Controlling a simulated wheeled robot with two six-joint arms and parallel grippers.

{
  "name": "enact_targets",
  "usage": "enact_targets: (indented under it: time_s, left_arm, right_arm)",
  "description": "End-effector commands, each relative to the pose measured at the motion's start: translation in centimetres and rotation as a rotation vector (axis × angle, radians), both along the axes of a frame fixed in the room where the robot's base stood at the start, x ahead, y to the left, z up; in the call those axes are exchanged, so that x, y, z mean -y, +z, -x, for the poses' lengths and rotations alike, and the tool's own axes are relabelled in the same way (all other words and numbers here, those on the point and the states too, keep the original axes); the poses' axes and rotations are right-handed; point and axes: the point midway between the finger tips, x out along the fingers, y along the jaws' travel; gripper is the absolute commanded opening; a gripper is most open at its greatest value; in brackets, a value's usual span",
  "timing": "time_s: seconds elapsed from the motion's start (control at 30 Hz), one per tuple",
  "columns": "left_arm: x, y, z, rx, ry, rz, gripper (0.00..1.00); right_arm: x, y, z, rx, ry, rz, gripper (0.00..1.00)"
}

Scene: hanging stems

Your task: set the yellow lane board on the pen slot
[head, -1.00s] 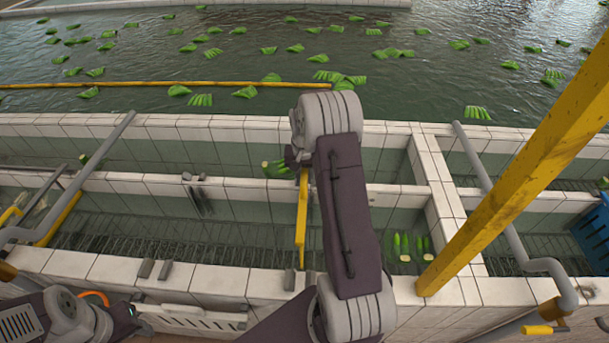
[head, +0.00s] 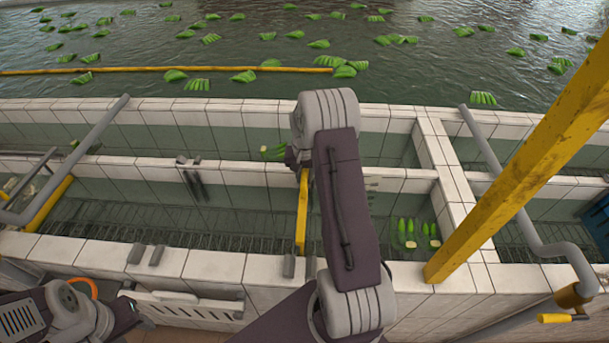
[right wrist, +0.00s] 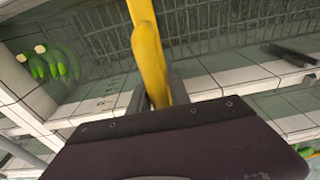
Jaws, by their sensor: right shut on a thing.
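The yellow lane board (head: 302,215) spans front to back across the near tiled channel. My right gripper (head: 298,160) is shut on its far end by the middle wall, partly hidden behind my arm. In the right wrist view the board (right wrist: 148,45) runs up from between the fingers (right wrist: 153,95). The board's near end is by a pair of grey slot brackets (head: 299,266) on the front wall; I cannot tell whether it is seated. Another slot has brackets on the front wall (head: 147,255) and middle wall (head: 189,161). My left gripper (head: 130,306) is low at the left, its jaws unclear.
Green banana hands (head: 418,234) float right of the board, and one (head: 272,152) lies beyond the middle wall. A slanted yellow post (head: 525,155) and grey pipes (head: 515,195) stand at the right. Another pipe (head: 75,160) crosses at the left.

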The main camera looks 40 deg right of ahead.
Motion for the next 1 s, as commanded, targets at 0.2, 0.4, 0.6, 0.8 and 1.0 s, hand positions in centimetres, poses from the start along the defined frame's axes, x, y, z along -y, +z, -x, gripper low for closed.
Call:
enact_targets:
  time_s: [0.2, 0.4, 0.6, 0.8, 1.0]
  left_arm:
    - [0.0, -2.2, 0.0, 0.0, 0.0, 0.0, 0.46]
    - [0.0, -3.8, 0.0, 0.0, 0.0, 0.0, 0.46]
    - [0.0, -5.5, 0.0, 0.0, 0.0, 0.0, 0.46]
    - [0.0, -7.1, 0.0, 0.0, 0.0, 0.0, 0.46]
    - [0.0, -8.7, 0.0, 0.0, 0.0, 0.0, 0.46]
  right_arm:
    - [0.0, -2.7, 0.0, 0.002, 0.0, 0.001, 0.0]
    - [0.0, -4.7, 0.0, 0.002, 0.0, 0.001, 0.0]
    - [0.0, -6.8, 0.0, 0.001, 0.0, 0.001, 0.0]
    - [0.0, -8.9, 0.0, 0.002, 0.0, 0.001, 0.0]
    - [0.0, -10.9, 0.0, 0.001, 0.0, 0.001, 0.0]
